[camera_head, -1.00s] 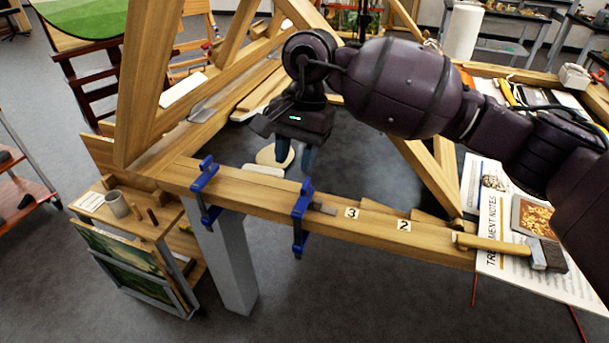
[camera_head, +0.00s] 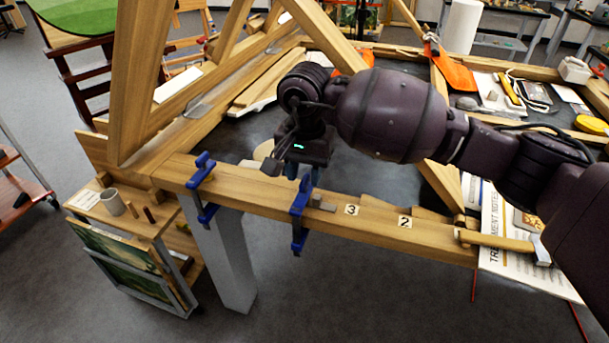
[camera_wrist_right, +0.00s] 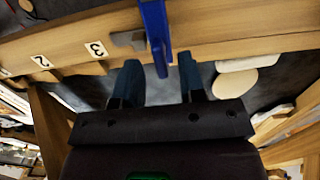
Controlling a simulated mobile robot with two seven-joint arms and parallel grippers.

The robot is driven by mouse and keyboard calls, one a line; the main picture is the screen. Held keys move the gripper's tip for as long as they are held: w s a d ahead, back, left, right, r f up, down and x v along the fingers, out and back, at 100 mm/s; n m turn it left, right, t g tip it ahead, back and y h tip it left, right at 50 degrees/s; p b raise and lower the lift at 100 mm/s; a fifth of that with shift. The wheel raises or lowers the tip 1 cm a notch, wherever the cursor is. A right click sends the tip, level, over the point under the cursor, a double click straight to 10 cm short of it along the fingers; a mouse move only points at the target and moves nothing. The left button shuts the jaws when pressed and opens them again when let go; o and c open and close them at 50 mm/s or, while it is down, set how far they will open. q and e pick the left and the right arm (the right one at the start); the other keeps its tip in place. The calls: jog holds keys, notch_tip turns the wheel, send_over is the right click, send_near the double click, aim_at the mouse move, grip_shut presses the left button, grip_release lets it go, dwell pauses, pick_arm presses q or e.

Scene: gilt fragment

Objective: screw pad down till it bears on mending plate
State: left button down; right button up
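Two blue clamps grip the near wooden rail (camera_head: 385,232): a left clamp (camera_head: 203,176) and a right clamp (camera_head: 300,205). A small grey metal piece (camera_head: 323,205), perhaps the mending plate, lies on the rail just right of the right clamp; it also shows in the right wrist view (camera_wrist_right: 127,40). My right gripper (camera_head: 299,180) is at the right clamp's upper end. In the wrist view its two fingers (camera_wrist_right: 160,80) are apart, with the blue clamp bar (camera_wrist_right: 153,25) reaching between them; contact is unclear. The clamp's pad cannot be made out. My left gripper is not in view.
Number tags 3 (camera_head: 352,209) and 2 (camera_head: 404,223) sit on the rail to the right. A wooden-handled hammer (camera_head: 497,241) lies at the rail's right end. A white block (camera_wrist_right: 248,64) and a cream disc (camera_wrist_right: 235,81) are beside the clamp.

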jog(key=shift+f, duration=0.6)
jog(key=shift+c, duration=0.4)
grip_shut()
jog(key=shift+r+m, duration=0.1)
jog(key=shift+m, duration=0.3)
